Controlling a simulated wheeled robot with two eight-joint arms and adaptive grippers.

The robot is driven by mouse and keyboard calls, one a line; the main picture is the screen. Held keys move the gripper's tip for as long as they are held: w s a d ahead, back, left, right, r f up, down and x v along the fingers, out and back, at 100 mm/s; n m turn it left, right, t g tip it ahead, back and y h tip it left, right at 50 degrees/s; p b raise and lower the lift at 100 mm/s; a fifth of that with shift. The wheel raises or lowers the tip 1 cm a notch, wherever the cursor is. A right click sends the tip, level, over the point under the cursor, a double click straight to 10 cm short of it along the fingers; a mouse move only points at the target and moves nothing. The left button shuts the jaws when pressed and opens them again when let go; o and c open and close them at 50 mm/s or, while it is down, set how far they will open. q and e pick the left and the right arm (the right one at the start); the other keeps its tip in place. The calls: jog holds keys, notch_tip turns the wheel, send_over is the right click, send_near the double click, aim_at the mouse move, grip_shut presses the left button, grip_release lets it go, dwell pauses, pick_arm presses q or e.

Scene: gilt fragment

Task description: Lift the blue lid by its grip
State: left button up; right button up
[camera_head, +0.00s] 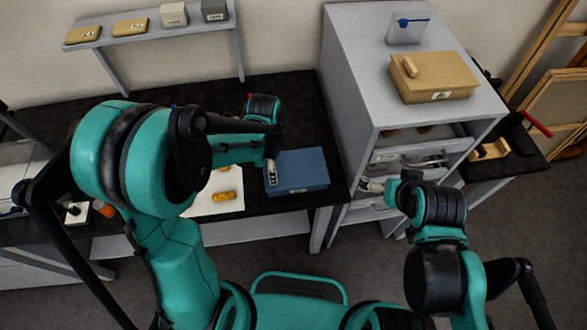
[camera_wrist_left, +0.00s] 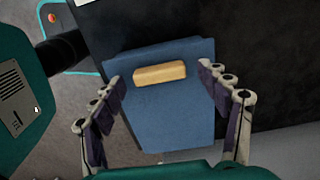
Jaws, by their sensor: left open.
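The blue lid (camera_head: 304,171) lies on the black bench top left of the grey cabinet, on a box whose sides I can hardly tell from it. In the left wrist view the lid (camera_wrist_left: 172,112) fills the middle, with its pale wooden grip (camera_wrist_left: 159,74) near the far edge. My left gripper (camera_head: 271,172) is over the lid's left part in the head view. In the wrist view its open fingers (camera_wrist_left: 160,78) stand on either side of the grip, apart from it. My right gripper (camera_head: 373,186) is at the cabinet's front; its jaws are too small to judge.
The grey cabinet (camera_head: 350,85) stands close right of the lid, with a wooden box (camera_head: 434,84) on top and drawers in front. A white sheet (camera_head: 203,207) with yellowish pieces (camera_head: 228,196) lies left of the lid. A wall shelf (camera_head: 145,37) holds small boxes.

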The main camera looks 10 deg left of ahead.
pick_arm(q)
jog(key=c, duration=1.2)
jog(key=shift+c, duration=0.2)
jog(key=shift+r, duration=0.15)
notch_tip(320, 180, up, 16)
jog(key=p, duration=0.7)
